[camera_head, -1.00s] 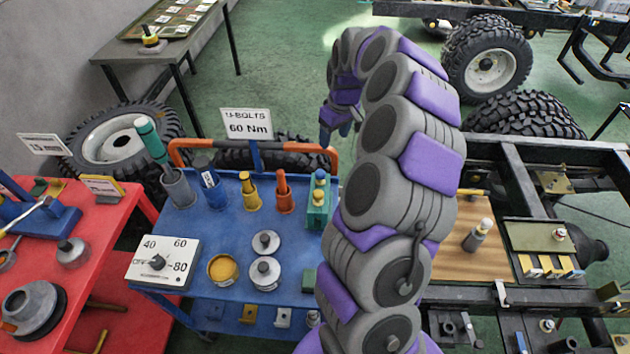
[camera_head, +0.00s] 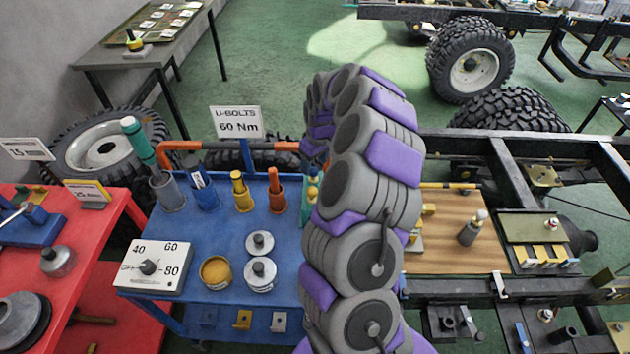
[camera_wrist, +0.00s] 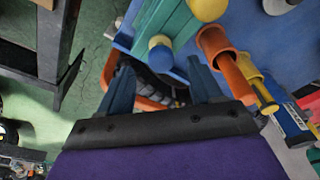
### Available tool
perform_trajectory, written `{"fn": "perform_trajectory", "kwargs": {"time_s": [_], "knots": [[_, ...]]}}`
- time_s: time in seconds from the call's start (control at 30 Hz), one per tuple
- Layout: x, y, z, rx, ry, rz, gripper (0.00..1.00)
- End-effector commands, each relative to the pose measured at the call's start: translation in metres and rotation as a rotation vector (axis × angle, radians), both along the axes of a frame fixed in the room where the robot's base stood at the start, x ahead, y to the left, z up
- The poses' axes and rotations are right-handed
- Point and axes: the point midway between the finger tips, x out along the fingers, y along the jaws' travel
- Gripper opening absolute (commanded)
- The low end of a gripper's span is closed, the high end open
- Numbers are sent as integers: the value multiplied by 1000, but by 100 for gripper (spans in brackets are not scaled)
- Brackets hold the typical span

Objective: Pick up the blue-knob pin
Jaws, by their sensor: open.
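A green block (camera_wrist: 178,22) shows in the wrist view, with a knob in pale yellow and blue (camera_wrist: 160,46) at its near end, likely the blue-knob pin. A plain yellow knob (camera_wrist: 208,8) is at its upper right. My gripper (camera_wrist: 160,64) is open; its two blue fingers lie on either side below the blue-and-yellow knob, with nothing held. How far the knob lies beyond the fingertips is unclear. In the head view the green block (camera_head: 307,212) is mostly hidden behind my arm, and my fingers are hidden.
A blue cart (camera_head: 212,241) carries an orange cup (camera_head: 277,197), a yellow cup (camera_head: 242,197), round tins and a dial box (camera_head: 155,266). A wooden board (camera_head: 445,240) lies right of my arm.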

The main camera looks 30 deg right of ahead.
Motion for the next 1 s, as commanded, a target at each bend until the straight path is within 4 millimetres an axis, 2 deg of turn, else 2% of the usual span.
{"fn": "perform_trajectory", "kwargs": {"time_s": [0.2,0.3,0.53,0.77,1.0], "knots": [[5,-5,-37,10,3,2,65],[6,-9,-48,15,4,0,65],[6,-7,-46,10,0,0,65],[8,0,-43,1,-2,0,43],[6,-5,-46,12,3,1,20]]}}
